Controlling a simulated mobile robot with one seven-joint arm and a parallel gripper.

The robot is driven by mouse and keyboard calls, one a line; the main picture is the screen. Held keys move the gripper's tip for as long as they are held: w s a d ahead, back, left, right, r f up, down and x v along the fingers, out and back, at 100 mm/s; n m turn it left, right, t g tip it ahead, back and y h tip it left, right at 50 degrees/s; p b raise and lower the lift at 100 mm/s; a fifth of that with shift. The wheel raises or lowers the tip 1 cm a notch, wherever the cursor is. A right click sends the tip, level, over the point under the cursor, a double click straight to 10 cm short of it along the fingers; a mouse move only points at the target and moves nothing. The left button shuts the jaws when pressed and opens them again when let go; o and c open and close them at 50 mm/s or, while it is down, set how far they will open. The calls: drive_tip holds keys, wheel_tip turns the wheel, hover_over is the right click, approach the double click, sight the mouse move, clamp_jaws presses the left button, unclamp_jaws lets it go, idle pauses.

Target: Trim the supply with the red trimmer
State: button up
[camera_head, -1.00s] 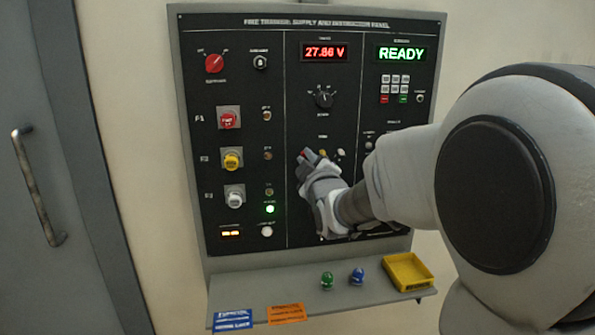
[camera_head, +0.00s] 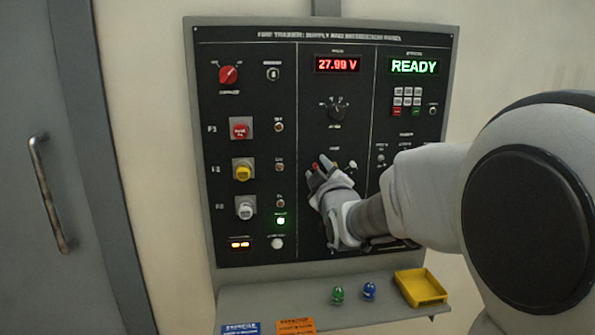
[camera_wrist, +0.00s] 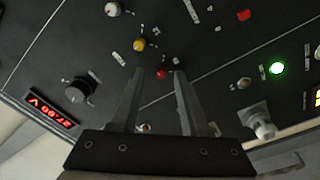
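The red trimmer (camera_wrist: 162,73) is a small red knob on the black panel, with a yellow knob (camera_wrist: 139,45) and a white knob (camera_wrist: 112,9) in the same row. My gripper (camera_wrist: 161,70) points at the panel with its fingers apart. In the wrist view the red trimmer shows in the gap between the fingertips, with dark space on both sides; contact cannot be told. In the head view my gripper (camera_head: 317,172) is at the trimmer row and partly covers it. The red voltage display (camera_head: 338,65) reads about 27.99 V.
A rotary selector (camera_head: 338,108) sits above the trimmers. Red, yellow and white buttons line the left, with a lit green lamp (camera_head: 281,220). The green display (camera_head: 414,67) reads READY. The shelf (camera_head: 350,318) below holds a yellow tray (camera_head: 422,287) and green and blue caps.

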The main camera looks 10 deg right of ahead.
drive_tip(key=s+b, duration=0.2)
drive_tip(key=s, duration=1.5)
drive_tip(key=shift+s+d+f, duration=0.15)
drive_tip(key=shift+s+f, duration=0.05)
drive_tip(key=shift+f, duration=0.2)
drive_tip(key=s+f+m+g, duration=1)
drive_tip(key=s+f+g, duration=0.3)
drive_tip(key=s+f, duration=0.3)
wheel_tip(320, 180, up, 19)
drive_tip(key=s+p, duration=0.2)
drive_tip(key=p, duration=1.5)
drive_tip(key=shift+a, duration=0.25)
drive_tip(key=shift+o, duration=0.2)
idle(0.7)
